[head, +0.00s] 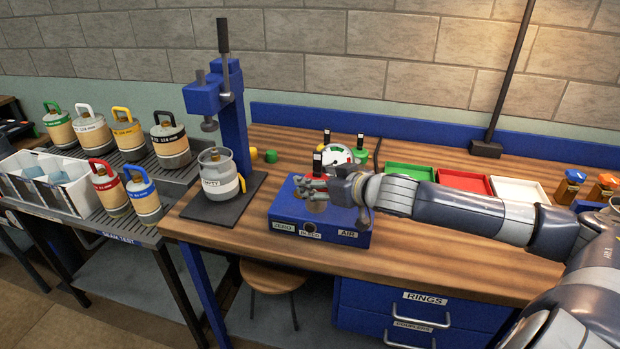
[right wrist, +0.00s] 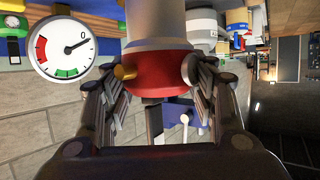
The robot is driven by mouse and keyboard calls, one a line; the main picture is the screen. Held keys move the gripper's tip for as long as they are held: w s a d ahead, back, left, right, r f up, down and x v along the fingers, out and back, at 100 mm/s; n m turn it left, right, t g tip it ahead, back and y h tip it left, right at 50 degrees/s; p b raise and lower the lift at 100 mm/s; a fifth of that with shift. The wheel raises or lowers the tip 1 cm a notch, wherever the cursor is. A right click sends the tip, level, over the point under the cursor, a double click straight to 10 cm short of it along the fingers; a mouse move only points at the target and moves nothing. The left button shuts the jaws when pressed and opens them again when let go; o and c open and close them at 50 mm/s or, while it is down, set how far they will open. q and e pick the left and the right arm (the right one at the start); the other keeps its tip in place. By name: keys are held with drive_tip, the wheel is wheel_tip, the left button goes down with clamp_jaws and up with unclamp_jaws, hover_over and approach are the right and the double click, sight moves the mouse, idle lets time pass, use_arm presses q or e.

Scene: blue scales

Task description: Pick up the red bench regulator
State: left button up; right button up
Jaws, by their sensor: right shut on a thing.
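The red bench regulator (right wrist: 158,88) has a red body with a brass knob on one side and a pale grey cylinder joined to it. In the right wrist view it sits between the two fingers of my right gripper (right wrist: 160,72), which is shut on it. In the head view my right gripper (head: 325,187) is low over the blue box (head: 285,207) labelled ZERO, BLEED and AIR, and its hand and fingers largely hide the regulator. I cannot tell whether the regulator touches the box. My left gripper is out of view.
A round gauge (right wrist: 63,43) is close beside the gripper. A grey cylinder (head: 216,174) stands under a blue press (head: 232,115) to the left. Green (head: 409,171), red (head: 463,181) and white (head: 519,191) trays lie to the right. The bench front is clear.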

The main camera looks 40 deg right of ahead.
drive_tip(key=shift+s+a+f, duration=0.1)
drive_tip(key=shift+s+a, duration=0.2)
drive_tip(key=shift+s, duration=0.3)
drive_tip(key=shift+s+a+r, duration=0.15)
drive_tip(key=shift+s+r, duration=0.05)
drive_tip(key=shift+s, duration=0.1)
drive_tip(key=shift+s+a+r+p, duration=0.1)
drive_tip(key=shift+s+a+p, duration=0.05)
drive_tip(key=shift+s, duration=0.35)
drive_tip(key=shift+s+a+r+p, duration=0.1)
drive_tip(key=shift+s+a+p, duration=0.05)
drive_tip(key=shift+s, duration=0.3)
